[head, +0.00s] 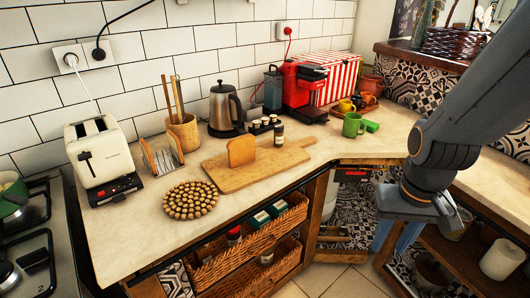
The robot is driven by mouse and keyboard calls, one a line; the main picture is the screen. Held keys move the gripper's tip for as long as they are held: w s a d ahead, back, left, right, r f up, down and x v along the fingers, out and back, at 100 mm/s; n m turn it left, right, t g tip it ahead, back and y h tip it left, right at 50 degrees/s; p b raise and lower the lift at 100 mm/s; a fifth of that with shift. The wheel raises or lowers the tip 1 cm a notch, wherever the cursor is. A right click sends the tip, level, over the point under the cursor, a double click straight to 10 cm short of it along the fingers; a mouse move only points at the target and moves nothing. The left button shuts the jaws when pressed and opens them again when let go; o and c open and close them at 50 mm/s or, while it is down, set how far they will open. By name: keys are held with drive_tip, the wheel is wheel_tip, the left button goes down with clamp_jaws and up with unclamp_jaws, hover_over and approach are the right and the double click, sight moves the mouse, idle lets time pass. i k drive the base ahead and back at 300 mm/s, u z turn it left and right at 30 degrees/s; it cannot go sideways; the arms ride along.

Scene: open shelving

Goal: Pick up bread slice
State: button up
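The bread slice (241,151) is brown and stands upright on the wooden cutting board (262,166), on the counter near the middle of the head view. My gripper (397,238) is at the right, past the counter's front edge and well apart from the bread. It points down, and two blue-grey prongs show below the wrist with a gap between them. Nothing shows between them. Part of the gripper is hidden by the wrist.
A toaster (102,155), a wooden rack (162,156), a round beaded trivet (190,200) and a kettle (226,110) stand around the board. Small dark-capped jars (265,124) are behind the bread. A red coffee machine (302,90) and a green mug (353,125) are farther right.

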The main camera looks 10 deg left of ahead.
sight(241, 150)
drive_tip(key=z, duration=0.15)
drive_tip(key=i, duration=0.65)
drive_tip(key=u, duration=0.7)
drive_tip(key=i, duration=0.65)
drive_tip(key=u, duration=0.7)
